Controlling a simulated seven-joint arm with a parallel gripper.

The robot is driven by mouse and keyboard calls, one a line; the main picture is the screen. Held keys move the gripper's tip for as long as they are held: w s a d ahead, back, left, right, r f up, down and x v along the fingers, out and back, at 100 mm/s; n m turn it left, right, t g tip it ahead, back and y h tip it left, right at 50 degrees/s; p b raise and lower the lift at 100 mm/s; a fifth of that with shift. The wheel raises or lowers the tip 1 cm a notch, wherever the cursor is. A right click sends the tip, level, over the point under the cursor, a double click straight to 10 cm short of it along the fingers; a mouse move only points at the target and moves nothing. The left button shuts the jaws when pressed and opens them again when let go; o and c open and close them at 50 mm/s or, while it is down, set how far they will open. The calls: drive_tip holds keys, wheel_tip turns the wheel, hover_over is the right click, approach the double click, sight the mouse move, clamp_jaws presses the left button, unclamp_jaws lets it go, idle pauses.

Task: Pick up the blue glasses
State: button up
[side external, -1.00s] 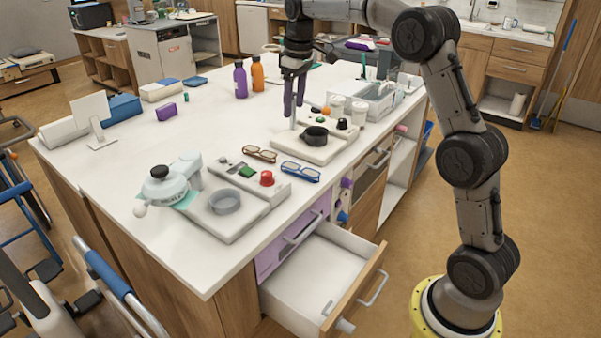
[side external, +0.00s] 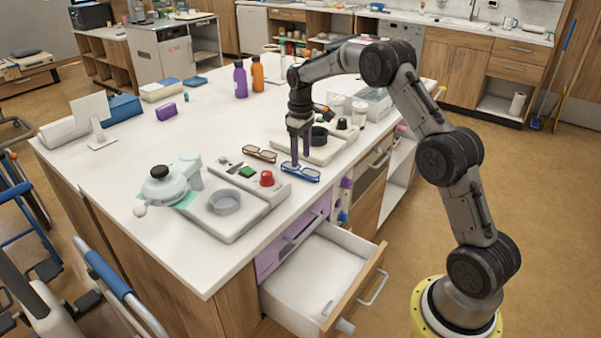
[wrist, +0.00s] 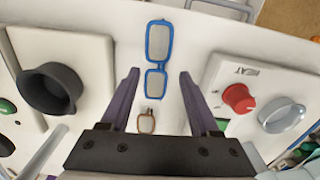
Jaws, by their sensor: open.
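The blue glasses (side external: 300,172) lie on the white counter near its front edge, between two white panels. In the wrist view the blue glasses (wrist: 158,55) lie ahead, centred between the fingers. My gripper (side external: 300,160) is over the blue glasses with its fingers pointing down; it is open and empty. In the wrist view my gripper (wrist: 160,85) shows its two purple fingers apart. I cannot tell the exact height of the fingertips above the glasses.
Brown glasses (side external: 259,154) lie just left of the blue ones. A panel with a red knob (side external: 267,178) stands at the near left, and a panel with a black bowl (side external: 318,136) at the right. An open drawer (side external: 322,270) juts out below the counter.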

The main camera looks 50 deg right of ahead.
sight(302, 169)
wheel_tip(302, 169, down, 5)
drive_tip(key=shift+s+d+f, duration=0.1)
idle(0.3)
clamp_jaws()
